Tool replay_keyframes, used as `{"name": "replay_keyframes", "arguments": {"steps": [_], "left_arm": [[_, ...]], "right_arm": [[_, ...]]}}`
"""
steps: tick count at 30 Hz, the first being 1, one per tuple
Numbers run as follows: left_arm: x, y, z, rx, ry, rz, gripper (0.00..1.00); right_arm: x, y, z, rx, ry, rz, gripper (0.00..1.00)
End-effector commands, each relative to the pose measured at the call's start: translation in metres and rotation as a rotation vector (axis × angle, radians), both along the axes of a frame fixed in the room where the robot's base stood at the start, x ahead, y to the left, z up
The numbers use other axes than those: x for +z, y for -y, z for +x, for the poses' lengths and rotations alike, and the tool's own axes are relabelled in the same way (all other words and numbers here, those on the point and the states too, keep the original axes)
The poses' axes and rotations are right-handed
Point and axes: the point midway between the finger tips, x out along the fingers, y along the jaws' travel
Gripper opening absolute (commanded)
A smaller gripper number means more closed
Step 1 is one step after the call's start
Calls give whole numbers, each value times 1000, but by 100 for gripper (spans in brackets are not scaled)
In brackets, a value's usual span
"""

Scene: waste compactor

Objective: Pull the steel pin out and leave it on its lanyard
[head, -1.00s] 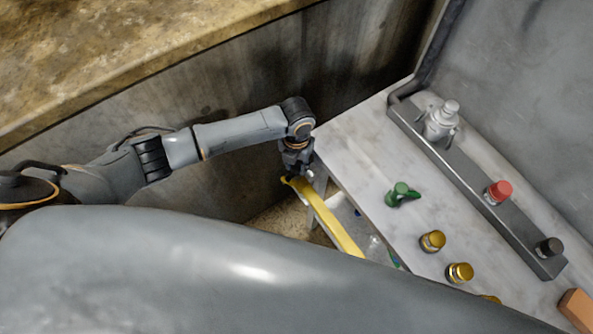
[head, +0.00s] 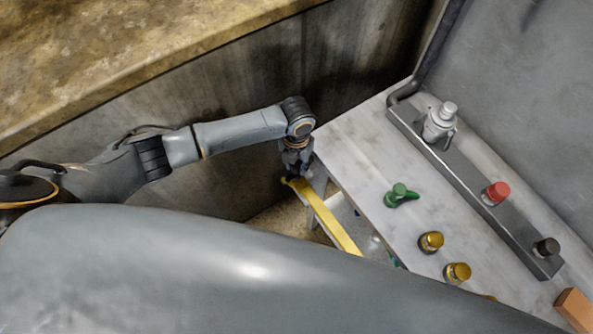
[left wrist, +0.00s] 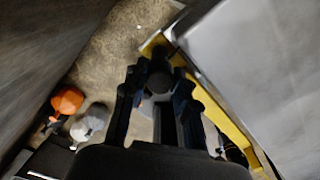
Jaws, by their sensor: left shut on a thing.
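My left gripper (head: 296,172) is at the far end of a yellow bar (head: 331,220), beside the corner of the pale bench. In the left wrist view, my left gripper (left wrist: 158,88) is shut on a small piece with a dark round end (left wrist: 160,80). I take this piece to be the steel pin; its shaft is hidden by the fingers. The yellow bar (left wrist: 229,122) runs behind and to the right of the fingers. I cannot make out the lanyard. My right gripper is not in view.
The pale bench top (head: 352,140) carries a green knob (head: 400,194), brass fittings (head: 431,241) and a steel rail (head: 470,190) with a red button (head: 496,192). A grey wall (head: 240,140) stands behind my arm. An orange object (left wrist: 68,101) lies on the floor.

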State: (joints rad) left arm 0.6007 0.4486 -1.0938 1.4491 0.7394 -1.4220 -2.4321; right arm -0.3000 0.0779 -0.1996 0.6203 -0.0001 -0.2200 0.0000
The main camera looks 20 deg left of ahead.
Motion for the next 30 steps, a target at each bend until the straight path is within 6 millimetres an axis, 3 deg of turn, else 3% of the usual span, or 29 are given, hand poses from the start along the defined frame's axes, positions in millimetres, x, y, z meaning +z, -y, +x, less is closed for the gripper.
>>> {"name": "replay_keyframes", "arguments": {"steps": [10, 30], "left_arm": [[2, 0, 0, 0, 0, 0, 0], [29, 0, 0, 0, 1, 0, 0]], "right_arm": [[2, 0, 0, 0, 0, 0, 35], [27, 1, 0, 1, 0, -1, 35]]}}
